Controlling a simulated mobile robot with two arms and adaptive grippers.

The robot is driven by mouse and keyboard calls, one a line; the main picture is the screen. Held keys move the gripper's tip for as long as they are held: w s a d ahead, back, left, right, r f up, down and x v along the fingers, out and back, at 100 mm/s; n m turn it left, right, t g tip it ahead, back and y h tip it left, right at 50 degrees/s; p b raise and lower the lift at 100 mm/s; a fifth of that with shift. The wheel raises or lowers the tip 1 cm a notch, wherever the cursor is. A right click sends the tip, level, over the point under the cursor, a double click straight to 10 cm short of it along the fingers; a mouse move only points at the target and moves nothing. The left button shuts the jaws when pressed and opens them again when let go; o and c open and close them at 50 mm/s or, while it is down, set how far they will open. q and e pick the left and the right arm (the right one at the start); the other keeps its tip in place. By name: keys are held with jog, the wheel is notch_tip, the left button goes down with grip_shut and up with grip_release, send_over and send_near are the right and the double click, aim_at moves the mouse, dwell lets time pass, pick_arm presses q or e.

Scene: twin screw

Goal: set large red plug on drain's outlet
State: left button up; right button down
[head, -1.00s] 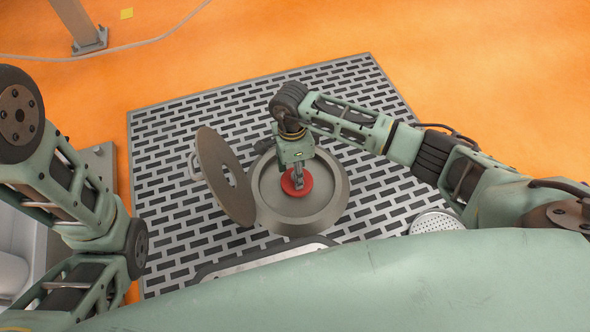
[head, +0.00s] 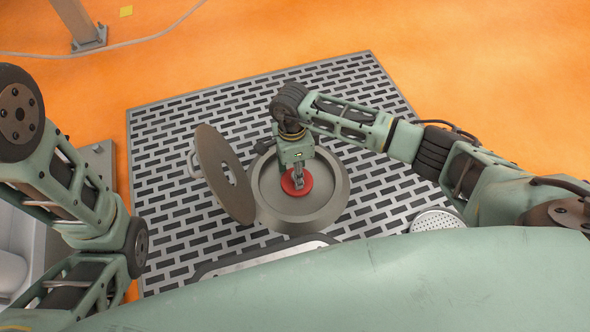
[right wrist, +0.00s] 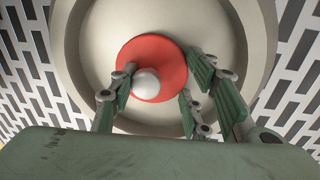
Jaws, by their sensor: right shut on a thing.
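The large red plug (head: 288,187) is a flat red disc with a pale round knob (right wrist: 146,84). It is inside the round grey drain (head: 328,207), over the middle of its floor. The drain's outlet does not show; the plug and gripper cover that middle part. I cannot tell whether the plug touches the floor. My right gripper (head: 299,183) points down from above and is shut on the plug's knob. In the right wrist view the plug (right wrist: 168,58) lies between the fingers. My left gripper is out of view; only the left arm's links show.
A round grey lid (head: 224,170) stands tilted open at the drain's left side. A slotted metal grating (head: 180,125) surrounds the drain on an orange floor (head: 300,30). A perforated round disc (head: 437,221) is at the right. A post (head: 80,22) stands at the back left.

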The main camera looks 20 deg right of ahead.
jog(key=c, duration=0.9)
grip_release()
jog(key=shift+o, duration=0.4)
jog(key=o, duration=0.4)
jog(key=shift+o, duration=0.2)
jog(key=shift+r, duration=0.1)
jog(key=shift+r+p, duration=3.05)
jog(key=shift+r, duration=0.45)
jog(key=shift+s+f, duration=0.1)
